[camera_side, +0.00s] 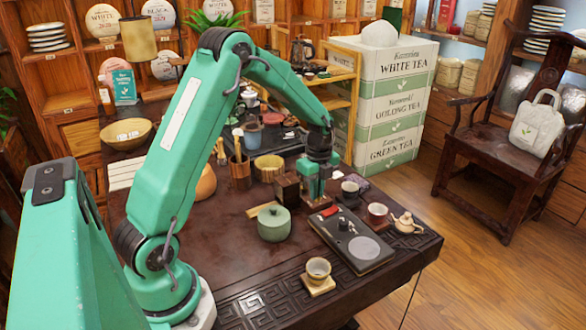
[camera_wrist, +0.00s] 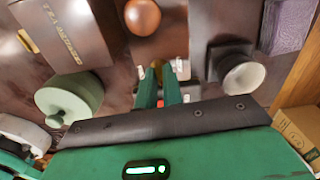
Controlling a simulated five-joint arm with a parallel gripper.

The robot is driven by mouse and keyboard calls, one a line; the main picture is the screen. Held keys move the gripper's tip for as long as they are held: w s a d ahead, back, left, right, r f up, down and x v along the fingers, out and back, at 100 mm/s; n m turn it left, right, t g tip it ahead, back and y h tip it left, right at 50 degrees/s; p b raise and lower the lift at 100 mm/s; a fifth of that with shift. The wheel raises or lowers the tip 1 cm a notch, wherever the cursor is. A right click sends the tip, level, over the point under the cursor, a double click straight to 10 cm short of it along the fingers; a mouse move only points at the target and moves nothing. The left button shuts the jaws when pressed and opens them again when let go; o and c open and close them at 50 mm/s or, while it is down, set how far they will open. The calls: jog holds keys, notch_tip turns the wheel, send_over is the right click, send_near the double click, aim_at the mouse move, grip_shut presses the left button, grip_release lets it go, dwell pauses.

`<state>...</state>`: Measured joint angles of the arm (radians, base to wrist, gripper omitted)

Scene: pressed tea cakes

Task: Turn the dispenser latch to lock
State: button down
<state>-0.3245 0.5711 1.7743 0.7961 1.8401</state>
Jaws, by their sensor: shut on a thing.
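My gripper (camera_side: 318,196) points down over the dark table, beside a dark wooden box (camera_side: 288,188). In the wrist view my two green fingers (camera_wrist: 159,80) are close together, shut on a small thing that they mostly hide. I take it to be the dispenser latch; a bit of brass colour (camera_wrist: 157,66) shows at the fingertips. How far the latch is turned cannot be told. The dark box (camera_wrist: 64,32) with gold lettering stands at upper left in the wrist view.
A green lidded jar (camera_side: 273,223) stands left of my gripper. A flat dark panel (camera_side: 335,240) with a red switch and a knob lies in front. Small cups (camera_side: 350,190), (camera_side: 377,213) and a teapot (camera_side: 406,223) stand to the right. The table's front left is clear.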

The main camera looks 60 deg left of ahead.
jog(key=n, duration=0.8)
jog(key=shift+n, duration=0.4)
jog(key=n, duration=0.8)
jog(key=shift+r+n, duration=0.1)
jog(key=shift+n, duration=0.2)
jog(key=c, duration=1.5)
grip_release()
jog(key=shift+c, duration=0.2)
